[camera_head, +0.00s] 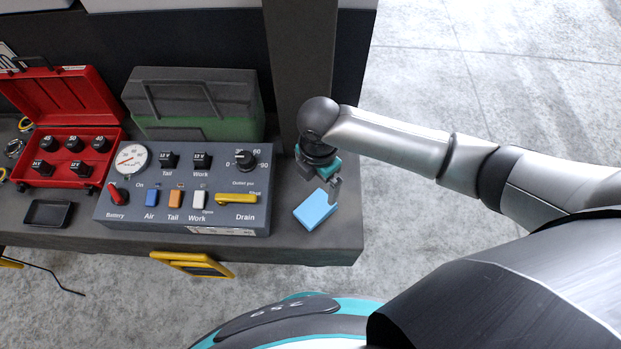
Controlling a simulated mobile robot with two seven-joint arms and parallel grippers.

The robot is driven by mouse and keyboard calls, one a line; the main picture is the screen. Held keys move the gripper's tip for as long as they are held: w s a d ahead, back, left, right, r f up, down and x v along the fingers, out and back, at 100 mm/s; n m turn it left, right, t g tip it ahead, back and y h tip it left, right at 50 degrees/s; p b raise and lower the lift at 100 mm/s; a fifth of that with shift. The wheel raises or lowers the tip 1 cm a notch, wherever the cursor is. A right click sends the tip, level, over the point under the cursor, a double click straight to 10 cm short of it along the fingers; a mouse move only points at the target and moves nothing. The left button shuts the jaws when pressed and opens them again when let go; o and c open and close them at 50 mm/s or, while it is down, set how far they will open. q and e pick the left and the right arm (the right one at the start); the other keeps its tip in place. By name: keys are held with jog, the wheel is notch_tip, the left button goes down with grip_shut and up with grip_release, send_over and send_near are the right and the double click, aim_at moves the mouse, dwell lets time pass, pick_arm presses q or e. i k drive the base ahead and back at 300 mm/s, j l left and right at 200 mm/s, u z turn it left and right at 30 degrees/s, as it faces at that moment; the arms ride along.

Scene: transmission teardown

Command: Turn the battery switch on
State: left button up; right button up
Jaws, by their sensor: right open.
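The battery switch (118,194) is a red rotary knob at the lower left of the grey control panel (185,223), above the label "Battery". Its knob looks tilted up and to the left; I cannot tell its exact setting. My right gripper (332,190) is open, pointing down at the bench's right end, right of the panel and far from the red knob. It is just above or beside a light blue block (316,209); whether it touches the block I cannot tell. My left gripper is not in view.
The panel also carries a gauge (130,160), coloured rocker switches, a round dial (244,160) and a yellow drain lever (236,198). An open red case (70,130), a small black tray (48,213) and a green-grey box (195,100) surround it. A dark post (300,60) stands behind.

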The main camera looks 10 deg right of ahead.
aim_at(119, 197)
jog(key=u, duration=1.3)
